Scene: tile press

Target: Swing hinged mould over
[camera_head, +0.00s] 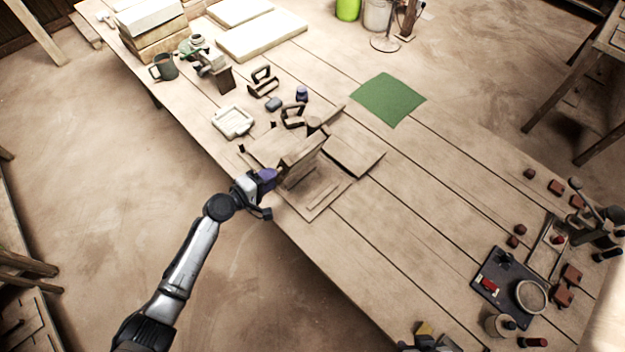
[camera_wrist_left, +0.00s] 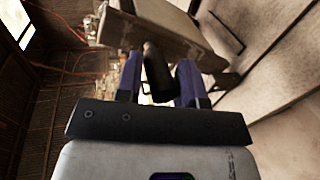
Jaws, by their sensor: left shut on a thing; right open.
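The hinged wooden mould (camera_head: 303,156) stands tilted up on its wooden base board (camera_head: 322,200) near the table's left edge. My left gripper (camera_head: 272,178), with purple fingers, is at the panel's near left side. In the left wrist view its fingers (camera_wrist_left: 160,82) are shut on a dark handle (camera_wrist_left: 154,64), with the pale mould panel (camera_wrist_left: 165,28) just beyond. The hinge is hard to make out. My right gripper (camera_head: 428,338), with a yellow part, is at the bottom edge, partly cut off, open and away from the mould.
A flat wooden board (camera_head: 355,158) lies right of the mould. A green mat (camera_head: 388,100) lies behind it. A pale frame (camera_head: 233,121) and small tools are at the left. A dark tray (camera_head: 490,270) and reddish blocks (camera_head: 556,186) are at the right.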

